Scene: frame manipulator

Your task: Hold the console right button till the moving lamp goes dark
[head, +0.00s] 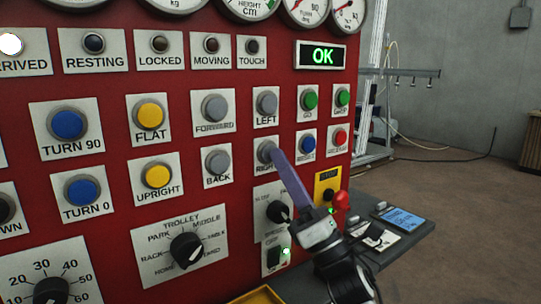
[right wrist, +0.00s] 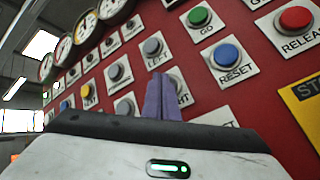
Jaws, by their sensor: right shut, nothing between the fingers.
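The red console carries a grey RIGHT button (head: 266,152) on a white plate, below the grey LEFT button (head: 267,102). My right gripper (head: 277,154) is shut and empty, its slim purple fingers reaching up to the RIGHT button and overlapping its right edge. I cannot tell whether the button is pressed in. The MOVING lamp (head: 211,44) in the top row looks dark. In the right wrist view the shut fingers (right wrist: 161,82) point at the panel below the LEFT button (right wrist: 152,47), and they hide the RIGHT button. My left gripper is out of view.
Green GO (head: 310,99) and blue RESET (head: 308,144) buttons sit just right of the fingers. A green OK display (head: 322,56) is lit, and the ARRIVED lamp (head: 10,44) glows white. A dark selector knob (head: 277,212) and a red knob (head: 341,201) lie close to my right gripper.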

